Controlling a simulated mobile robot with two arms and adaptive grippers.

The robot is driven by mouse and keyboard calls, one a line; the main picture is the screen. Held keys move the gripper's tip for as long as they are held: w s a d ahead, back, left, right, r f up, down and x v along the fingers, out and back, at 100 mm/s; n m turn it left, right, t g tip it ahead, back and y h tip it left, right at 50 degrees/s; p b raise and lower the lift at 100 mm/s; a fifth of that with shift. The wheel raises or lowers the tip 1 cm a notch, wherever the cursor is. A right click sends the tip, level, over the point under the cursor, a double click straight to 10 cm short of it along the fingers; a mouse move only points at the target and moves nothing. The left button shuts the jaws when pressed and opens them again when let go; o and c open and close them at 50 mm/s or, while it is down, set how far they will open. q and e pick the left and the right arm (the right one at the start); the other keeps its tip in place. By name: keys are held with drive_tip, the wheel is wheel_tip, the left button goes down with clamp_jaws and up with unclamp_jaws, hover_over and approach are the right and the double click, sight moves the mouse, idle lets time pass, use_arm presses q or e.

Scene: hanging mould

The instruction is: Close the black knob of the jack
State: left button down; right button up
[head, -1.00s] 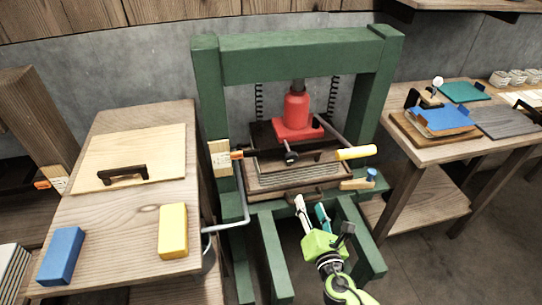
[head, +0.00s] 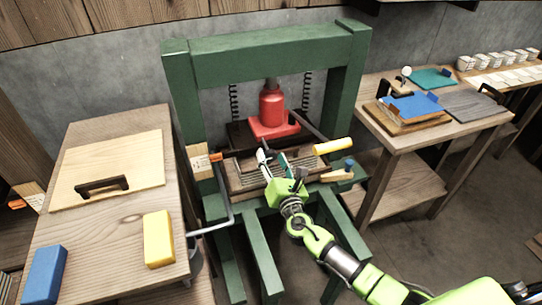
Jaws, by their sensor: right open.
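The red jack (head: 271,108) stands on its red base (head: 285,131) inside the green press frame (head: 262,60). The black knob at the jack's front is hard to make out; my right gripper's fingers largely cover that spot. My right gripper (head: 272,158) reaches in from the lower right with a white finger and a teal finger. Its fingers are apart, with the tips just in front of the jack's base; I cannot tell whether they touch the knob. My left gripper is out of view.
The yellow-handled lever (head: 333,146) sticks out right of my gripper. A slatted tray (head: 240,178) lies below the jack. A wooden table (head: 110,230) with yellow (head: 158,238) and blue blocks (head: 44,274) stands left, and another table (head: 400,140) stands right.

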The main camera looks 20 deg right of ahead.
drive_tip(key=shift+w, duration=0.65)
drive_tip(key=c, duration=1.1)
